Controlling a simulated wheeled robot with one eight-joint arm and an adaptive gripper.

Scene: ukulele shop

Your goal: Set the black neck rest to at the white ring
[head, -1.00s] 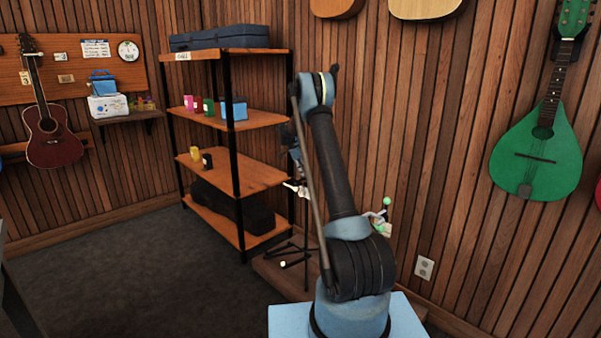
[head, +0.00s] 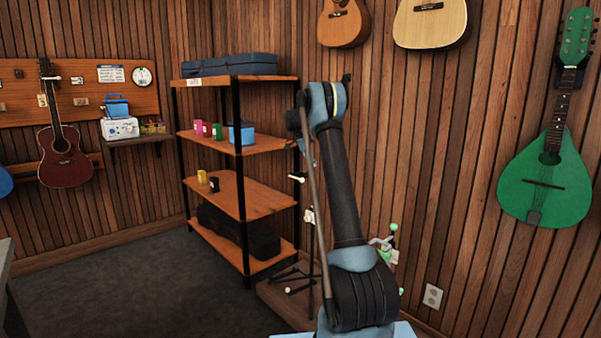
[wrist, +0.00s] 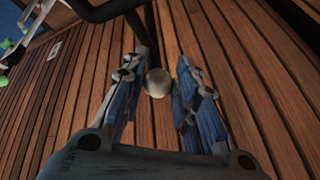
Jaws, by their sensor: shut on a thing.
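In the wrist view my gripper (wrist: 166,68) has its two blue-and-black fingers on either side of a pale round knob (wrist: 157,83). A black curved bar (wrist: 105,10), which looks like the neck rest, crosses the top and comes down by the left fingertip. My gripper is shut on this black piece, though the exact contact is unclear. A dark stand with white tips (head: 297,178) is partly hidden behind my arm. I cannot make out the white ring for certain.
A shelf rack (head: 240,192) with boxes stands left of my arm. A stand with green knobs (head: 393,227) is right of it, near the wood wall. A green mandolin (head: 545,185) hangs at right. Dark floor (head: 130,290) is clear at front left.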

